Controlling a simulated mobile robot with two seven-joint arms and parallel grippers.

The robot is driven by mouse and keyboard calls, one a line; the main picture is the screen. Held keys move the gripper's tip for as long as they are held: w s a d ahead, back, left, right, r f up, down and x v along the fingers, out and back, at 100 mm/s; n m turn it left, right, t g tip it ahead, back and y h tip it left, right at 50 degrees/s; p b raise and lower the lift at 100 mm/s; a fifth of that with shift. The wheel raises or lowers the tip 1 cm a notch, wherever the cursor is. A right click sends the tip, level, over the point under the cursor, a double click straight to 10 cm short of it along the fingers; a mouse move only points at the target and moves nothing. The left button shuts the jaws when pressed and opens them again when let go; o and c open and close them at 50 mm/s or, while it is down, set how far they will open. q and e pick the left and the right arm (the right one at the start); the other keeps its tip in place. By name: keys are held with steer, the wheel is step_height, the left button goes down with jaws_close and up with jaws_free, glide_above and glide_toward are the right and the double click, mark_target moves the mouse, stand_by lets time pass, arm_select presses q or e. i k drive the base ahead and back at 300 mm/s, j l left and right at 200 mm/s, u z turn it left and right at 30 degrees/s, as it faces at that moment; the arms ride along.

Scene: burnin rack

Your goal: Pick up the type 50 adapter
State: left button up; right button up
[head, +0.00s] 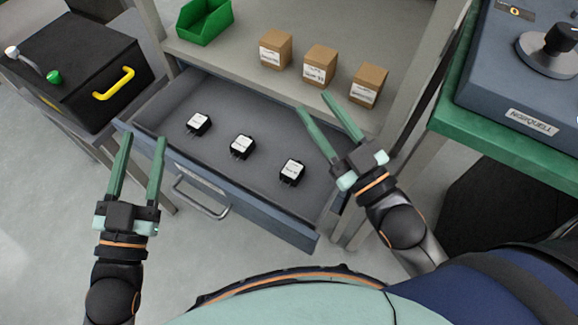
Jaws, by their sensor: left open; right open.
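Three small black adapters with white labels lie spaced apart in an open drawer: a left adapter (198,124), a middle adapter (242,147) and a right adapter (292,171). Their label print is too small to read, so I cannot tell which is the type 50. My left gripper (139,140) is open and empty, at the left in front of the drawer's left end. My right gripper (316,103) is open and empty, over the drawer's right part, to the upper right of the right adapter.
The drawer (215,190) has a metal handle (200,200) on its front. Three labelled cardboard boxes (320,66) and a green bin (204,20) stand on the shelf above. A black box with a yellow handle (114,84) is at left, a torque machine (530,80) at right.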

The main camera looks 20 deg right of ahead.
mark_target(293, 171)
steer(key=k+j+z, duration=0.2)
steer(key=k+j, duration=0.2)
steer(key=k+j+z, duration=0.15)
steer(key=k+j, duration=0.2)
steer(key=k, duration=0.15)
